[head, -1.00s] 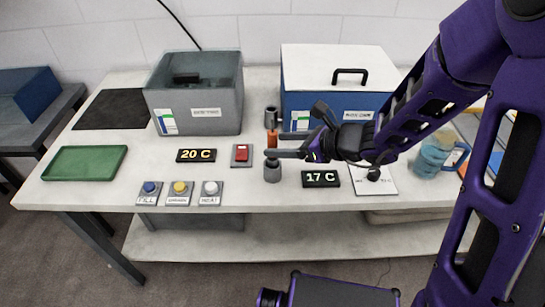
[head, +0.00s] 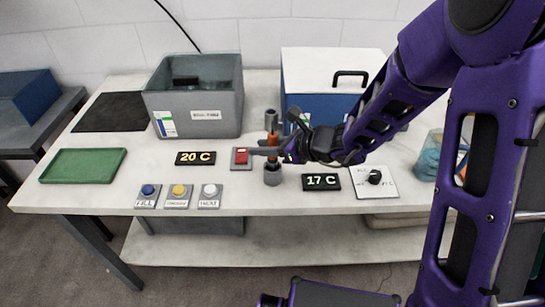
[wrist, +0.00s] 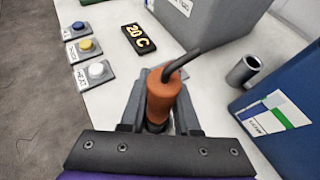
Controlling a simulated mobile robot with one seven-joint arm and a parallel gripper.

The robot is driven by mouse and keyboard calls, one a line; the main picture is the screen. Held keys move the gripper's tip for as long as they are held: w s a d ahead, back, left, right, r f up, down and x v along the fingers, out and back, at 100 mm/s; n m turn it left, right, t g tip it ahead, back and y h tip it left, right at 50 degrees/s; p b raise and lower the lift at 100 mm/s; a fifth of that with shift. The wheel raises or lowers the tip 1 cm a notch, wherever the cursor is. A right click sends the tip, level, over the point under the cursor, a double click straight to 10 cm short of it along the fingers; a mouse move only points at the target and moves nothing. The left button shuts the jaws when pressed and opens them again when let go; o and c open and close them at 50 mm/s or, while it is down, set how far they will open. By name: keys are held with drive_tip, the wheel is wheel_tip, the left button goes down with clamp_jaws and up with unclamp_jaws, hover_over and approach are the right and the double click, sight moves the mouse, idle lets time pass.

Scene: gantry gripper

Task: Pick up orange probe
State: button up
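The orange probe (head: 272,140) stands upright in the front grey cylindrical holder (head: 272,175), in the middle of the table. In the wrist view the orange probe (wrist: 163,92), with a dark cable from its top, sits between my two fingers. My gripper (head: 262,151) reaches in from the right at the probe's height, its fingers on either side of it. In the wrist view my gripper (wrist: 160,112) looks open, with a small gap beside the probe. The probe's lower end is hidden by my fingers and the holder.
A second grey holder (head: 271,117) stands behind, looking empty in the wrist view. A red switch (head: 241,158) lies left of the probe, near my fingertips. A grey tank (head: 210,115) and a blue box (head: 296,95) with a white lid stand behind. Displays and buttons are in front.

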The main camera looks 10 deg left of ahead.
clamp_jaws()
